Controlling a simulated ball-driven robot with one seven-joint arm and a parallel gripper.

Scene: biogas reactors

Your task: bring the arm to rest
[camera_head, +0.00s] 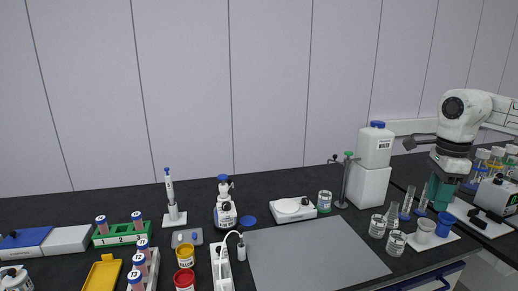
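My white arm comes in from the right edge, and my gripper (436,206) points down over the right part of the black bench. Its teal fingers are seen from the side and look close together; the gap between them is hidden. A blue cup-like object (445,224) shows just beside and below the fingertips. I cannot tell whether the fingers touch it, and I see nothing clearly held.
Glass beakers (396,243) and tubes stand left of my gripper. A white canister (375,150) on a white block stands behind them. Several bottles (496,158) and a white device (495,195) are at the right. The grey mat (315,255) is bare.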

